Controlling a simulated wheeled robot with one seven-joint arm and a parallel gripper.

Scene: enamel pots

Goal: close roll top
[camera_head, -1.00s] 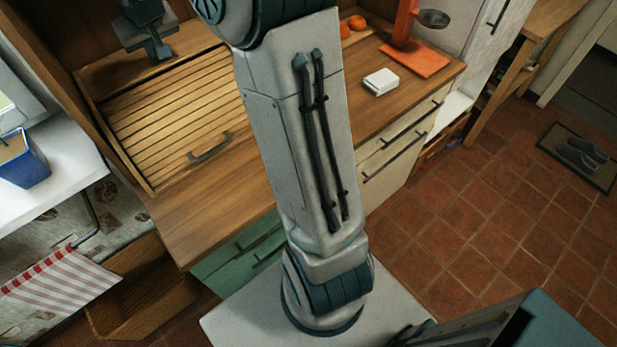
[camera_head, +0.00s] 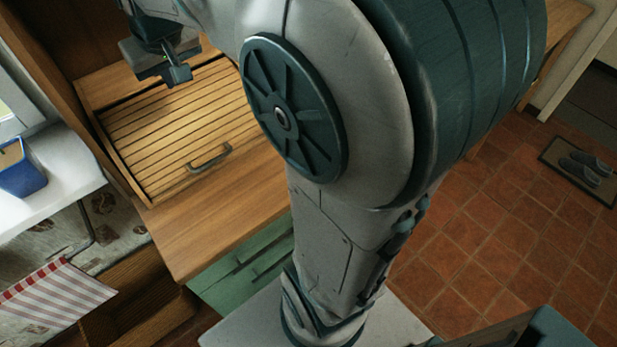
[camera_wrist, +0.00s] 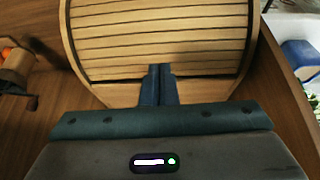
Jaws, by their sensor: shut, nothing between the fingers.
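The roll top, a slatted pale wood cover (camera_head: 165,130) on a box, stands on the wooden counter (camera_head: 215,225). Its slats reach down over the front, with the dark bar handle (camera_head: 210,158) low near the front edge. I cannot tell whether the lower edge touches the counter. A dark gap runs along the top of the slats. My gripper (camera_head: 180,76) is over the upper rear of the box, shut and empty. In the wrist view, my gripper (camera_wrist: 160,70) points at the slats (camera_wrist: 160,35); contact cannot be made out. The handle is not in the wrist view.
A wooden cabinet side (camera_head: 55,85) rises left of the box. A blue planter (camera_head: 22,170) stands on a white sill at left. Green drawers (camera_head: 245,268) are under the counter. My arm hides the counter's right part. The counter before the box is clear.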

